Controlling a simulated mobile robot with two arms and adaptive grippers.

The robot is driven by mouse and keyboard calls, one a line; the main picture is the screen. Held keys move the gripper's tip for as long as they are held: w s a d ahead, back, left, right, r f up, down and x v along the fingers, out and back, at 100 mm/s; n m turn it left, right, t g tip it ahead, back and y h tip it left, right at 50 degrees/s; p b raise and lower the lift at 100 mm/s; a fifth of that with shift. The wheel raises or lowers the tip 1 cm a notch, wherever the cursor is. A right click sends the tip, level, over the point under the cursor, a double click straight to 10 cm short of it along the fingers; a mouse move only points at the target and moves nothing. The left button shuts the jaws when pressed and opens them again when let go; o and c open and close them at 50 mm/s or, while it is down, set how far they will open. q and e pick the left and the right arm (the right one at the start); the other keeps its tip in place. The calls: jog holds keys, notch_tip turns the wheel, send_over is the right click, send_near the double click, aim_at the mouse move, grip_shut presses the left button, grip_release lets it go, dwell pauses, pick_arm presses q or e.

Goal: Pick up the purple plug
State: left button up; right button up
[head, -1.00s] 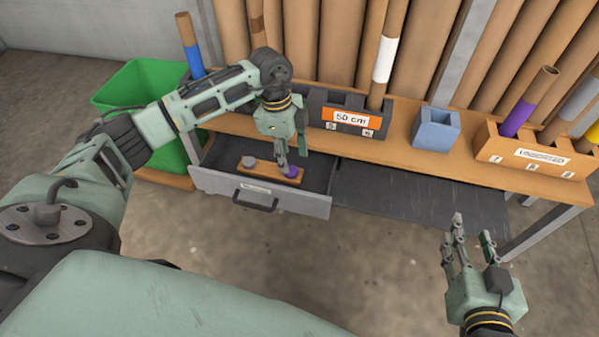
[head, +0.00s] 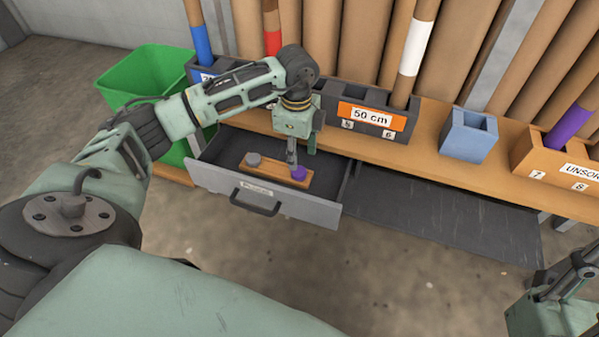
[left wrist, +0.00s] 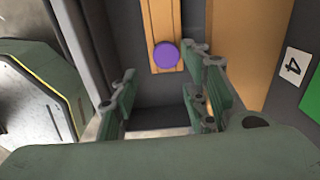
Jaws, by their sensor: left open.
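The purple plug (head: 299,173) stands at the right end of a small wooden strip (head: 276,178) in the open grey drawer (head: 215,184). My left gripper (head: 300,152) is over the drawer, pointing down close to the plug. In the left wrist view the round purple plug top (left wrist: 166,55) shows just beyond the open fingers (left wrist: 163,95), roughly midway between their lines, with nothing held. Whether a finger touches it I cannot tell. My right arm (head: 560,300) is cut off at the lower right, and its fingers do not show clearly.
A grey plug (head: 253,159) stands at the strip's left end. A wooden shelf (head: 380,147) lies above the drawer, with an orange-labelled "50 cm" holder (head: 370,118) and a blue box (head: 468,136). A green bin (head: 150,80) stands left. Tall tubes line the back.

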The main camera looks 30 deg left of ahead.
aim_at(298, 173)
pick_arm(q)
notch_tip(298, 173, down, 8)
jog(key=b, duration=0.4)
jog(key=shift+r, duration=0.1)
jog(key=shift+r, duration=0.1)
jog(key=shift+c, duration=0.3)
jog(key=c, duration=0.7)
